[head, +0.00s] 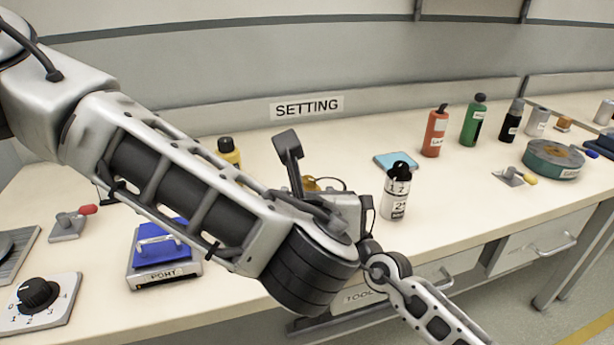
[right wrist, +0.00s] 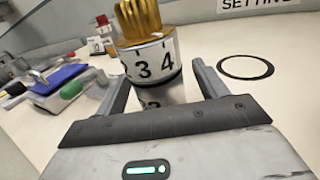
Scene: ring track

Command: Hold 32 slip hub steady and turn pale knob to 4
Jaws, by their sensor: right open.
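In the right wrist view a ribbed gold knob (right wrist: 138,20) stands upright over a white band (right wrist: 152,60) marked 3 and 4, with another digit cut off at its left edge. Below it is a shiny grey hub (right wrist: 172,92) with dark, partly hidden digits. My right gripper (right wrist: 158,72) is open, one finger on each side of the hub. Contact cannot be told. In the head view the gold knob (head: 314,184) barely shows behind my right gripper's body, and its fingers are hidden.
A dark ring (right wrist: 246,67) is marked on the table beside the hub. A white bottle (head: 397,195) stands right of my gripper. A yellow bottle (head: 229,152) stands behind my arm.

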